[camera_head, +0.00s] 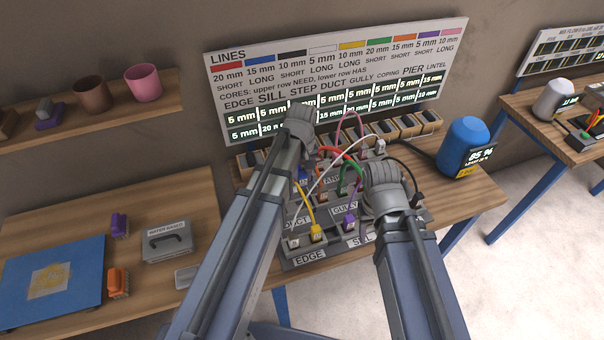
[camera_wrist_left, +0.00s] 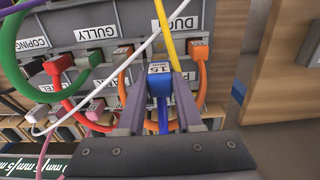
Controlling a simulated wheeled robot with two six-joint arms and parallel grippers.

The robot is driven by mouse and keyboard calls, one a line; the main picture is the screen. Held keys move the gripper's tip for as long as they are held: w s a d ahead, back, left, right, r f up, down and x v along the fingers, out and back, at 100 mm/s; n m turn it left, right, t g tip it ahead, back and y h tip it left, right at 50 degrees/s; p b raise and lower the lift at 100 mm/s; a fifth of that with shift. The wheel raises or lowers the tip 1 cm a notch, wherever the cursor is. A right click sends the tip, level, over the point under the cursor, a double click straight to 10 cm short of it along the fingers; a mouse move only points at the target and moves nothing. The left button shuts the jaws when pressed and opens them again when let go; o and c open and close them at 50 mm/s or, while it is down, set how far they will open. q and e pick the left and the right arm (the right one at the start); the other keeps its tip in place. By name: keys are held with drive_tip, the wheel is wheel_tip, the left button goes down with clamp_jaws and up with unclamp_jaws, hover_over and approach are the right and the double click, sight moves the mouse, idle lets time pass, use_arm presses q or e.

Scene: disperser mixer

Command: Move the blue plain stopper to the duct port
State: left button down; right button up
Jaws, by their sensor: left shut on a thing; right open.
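The blue stopper (camera_wrist_left: 159,88), marked 15, is between the fingers of my left gripper (camera_wrist_left: 157,96), which is shut on it. A blue cable runs from it towards the bottom of the left wrist view. I cannot tell whether the stopper touches a port. My left fingers are hidden by the arm in the head view. My right gripper (camera_head: 392,207) is open over the panel's right part, its fingertips mostly hidden.
White, yellow, red, green, orange and purple cables cross the panel (camera_head: 325,250) around my grippers. A blue canister (camera_head: 464,143) stands on the bench to the right. A sign board (camera_head: 340,75) is behind. The left table holds a blue mat (camera_head: 85,255) and a grey case (camera_head: 167,242).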

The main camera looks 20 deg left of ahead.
sight(302, 187)
use_arm(q)
drive_tip(key=shift+f, duration=0.15)
wheel_tip(302, 187, down, 6)
drive_tip(key=b, duration=0.5)
drive_tip(key=shift+r+b, duration=0.2)
drive_tip(key=shift+b, duration=0.2)
drive_tip(key=shift+f+b, duration=2.05)
drive_tip(key=shift+b, duration=0.05)
idle(0.7)
drive_tip(key=c, duration=0.5)
unclamp_jaws()
drive_tip(key=shift+r, duration=0.2)
wheel_tip(302, 187, up, 8)
drive_tip(key=p, duration=0.8)
drive_tip(key=shift+f, duration=0.2)
